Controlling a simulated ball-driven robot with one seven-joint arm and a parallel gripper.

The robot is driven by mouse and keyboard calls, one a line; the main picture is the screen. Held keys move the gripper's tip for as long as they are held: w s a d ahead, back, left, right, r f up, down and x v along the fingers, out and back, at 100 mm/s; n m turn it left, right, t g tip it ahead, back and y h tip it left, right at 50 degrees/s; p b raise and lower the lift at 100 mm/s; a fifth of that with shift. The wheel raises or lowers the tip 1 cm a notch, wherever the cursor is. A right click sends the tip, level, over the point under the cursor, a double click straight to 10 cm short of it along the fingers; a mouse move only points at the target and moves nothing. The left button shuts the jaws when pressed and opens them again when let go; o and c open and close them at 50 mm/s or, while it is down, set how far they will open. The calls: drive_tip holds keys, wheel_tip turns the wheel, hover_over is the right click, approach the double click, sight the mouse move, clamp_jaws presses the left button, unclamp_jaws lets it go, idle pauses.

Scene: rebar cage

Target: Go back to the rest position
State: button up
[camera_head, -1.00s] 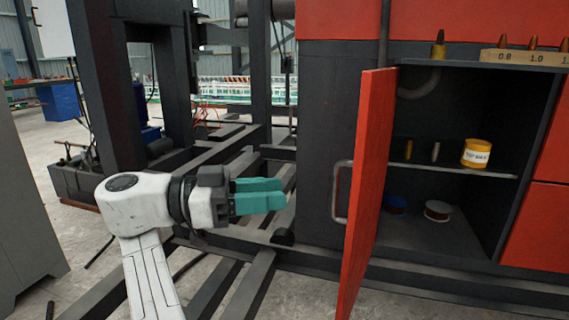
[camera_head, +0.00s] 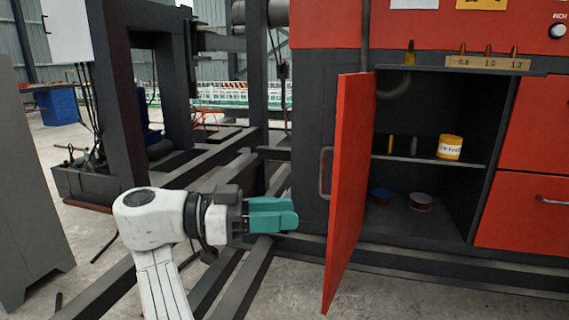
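My gripper (camera_head: 296,214) has teal fingers and points right, in front of the dark frame rails. The fingers lie close together, one above the other, and I cannot tell if a gap remains between them. I see nothing held in them. The fingertips are left of the open red cabinet door (camera_head: 346,190) and look apart from its grey handle (camera_head: 326,172). My white arm comes up from the bottom of the picture.
The open cabinet holds a yellow tin (camera_head: 450,147) on its shelf (camera_head: 430,160) and spools (camera_head: 421,201) below. A wooden block (camera_head: 487,63) with several tips sits above. Dark steel beams (camera_head: 225,145) lie behind my arm. A grey cabinet (camera_head: 30,190) stands at left. Floor shows below the door.

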drive_tip(key=s+d+f+n+g+y, duration=0.1)
drive_tip(key=s+d+f+n+y, duration=0.1)
drive_tip(key=d+f, duration=0.95)
drive_tip(key=s+d+f+n+g+y, duration=0.2)
drive_tip(key=d+f+y, duration=0.1)
drive_tip(key=d+f, duration=0.8)
drive_tip(key=s+d+f+n+y, duration=0.3)
drive_tip(key=s+d+f, duration=0.3)
drive_tip(key=s+f, duration=0.25)
drive_tip(key=s+d+f+n+y, duration=0.3)
drive_tip(key=s+d+f, duration=0.2)
drive_tip(key=s+f, duration=0.35)
drive_tip(key=s+a+f+n+t+y, duration=0.1)
drive_tip(key=s+a+f+n+y, duration=0.15)
drive_tip(key=s, duration=0.55)
drive_tip(key=s+a+f+n+t+y, duration=0.1)
drive_tip(key=s+a+n+y, duration=0.2)
drive_tip(key=s, duration=0.4)
wheel_tip(320, 180, up, 28)
drive_tip(key=p, duration=2.7)
drive_tip(key=shift+s+d+f+y, duration=0.2)
drive_tip(key=shift+d+f+y, duration=0.05)
drive_tip(key=shift+y, duration=0.1)
